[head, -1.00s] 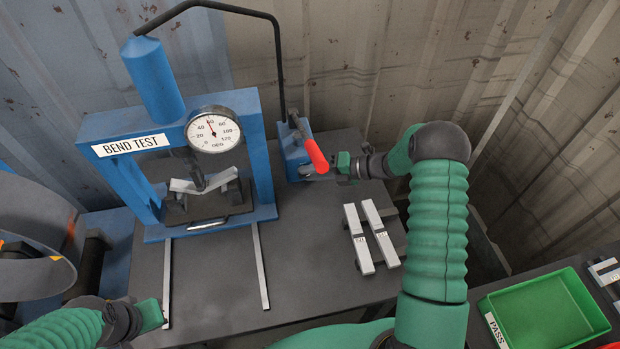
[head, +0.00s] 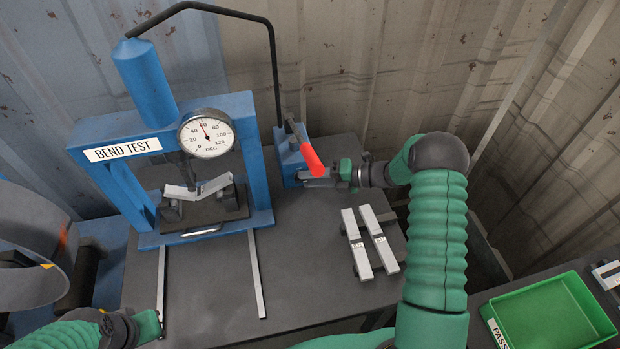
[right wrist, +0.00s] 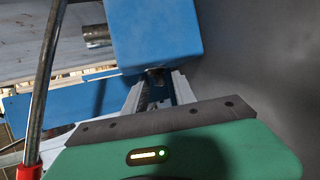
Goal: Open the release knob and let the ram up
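The blue press (head: 92,132) stands at the left with its dial gauge (head: 207,133). Its dark ram (head: 184,165) hangs over a bent metal strip (head: 215,184), a shallow V resting on two supports. The blue pump block (head: 287,158), with a red-gripped lever (head: 311,158), stands right of the press. My right gripper (head: 314,181) is at the pump's lower right side. In the right wrist view its fingers (right wrist: 158,82) reach the blue block, a small gap between them; the release knob is not clearly seen there. My left gripper (head: 158,322) is low at the left, away from the press.
Two pale metal bars (head: 367,243) lie on supports on the grey table. A green PASS tray (head: 549,316) is at lower right. A corrugated wall stands close behind the pump. Two thin rails (head: 257,277) run toward the table front.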

